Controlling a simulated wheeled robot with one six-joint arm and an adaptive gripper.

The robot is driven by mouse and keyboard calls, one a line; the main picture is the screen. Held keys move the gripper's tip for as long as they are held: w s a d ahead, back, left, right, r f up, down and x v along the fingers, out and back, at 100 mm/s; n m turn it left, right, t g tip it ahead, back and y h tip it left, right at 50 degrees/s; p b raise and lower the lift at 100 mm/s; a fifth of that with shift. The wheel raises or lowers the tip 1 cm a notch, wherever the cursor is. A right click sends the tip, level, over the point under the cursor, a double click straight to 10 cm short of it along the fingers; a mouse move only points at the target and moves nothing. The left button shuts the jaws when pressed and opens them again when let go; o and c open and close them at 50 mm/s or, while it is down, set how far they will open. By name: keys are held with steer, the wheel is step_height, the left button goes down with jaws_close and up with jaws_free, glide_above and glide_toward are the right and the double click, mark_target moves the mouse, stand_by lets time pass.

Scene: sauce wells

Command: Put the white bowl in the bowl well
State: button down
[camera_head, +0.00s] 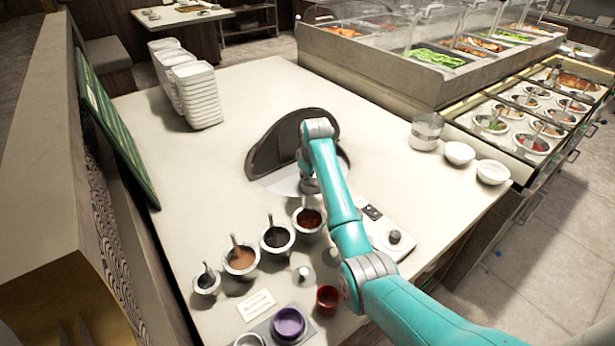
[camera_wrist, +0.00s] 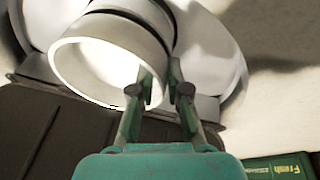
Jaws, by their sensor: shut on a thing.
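In the wrist view, my gripper (camera_wrist: 160,75) is shut on the wall of a round white bowl (camera_wrist: 66,68), one finger appearing inside the rim and one outside. The bowl's inside is bright. Behind it are pale, shiny curved surfaces (camera_wrist: 218,65). In the head view, my gripper (camera_head: 308,190) is over the pale area in front of a raised dark lid (camera_head: 268,152) on the counter. My arm hides most of that spot, and the held bowl cannot be made out there. I cannot tell whether it touches anything below.
Two other white bowls (camera_head: 460,153) stand at the counter's right edge near a clear container (camera_head: 426,131). Several sauce bowls (camera_head: 240,258), a red cup (camera_head: 327,300) and a purple bowl (camera_head: 289,323) are in front. Stacked white dishes (camera_head: 195,95) stand at the back left.

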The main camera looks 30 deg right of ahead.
steer(key=shift+f, duration=0.3)
steer(key=c, duration=1.1)
jaws_free()
steer(key=shift+f, duration=0.1)
steer(key=v, duration=1.2)
steer(key=shift+s, duration=0.15)
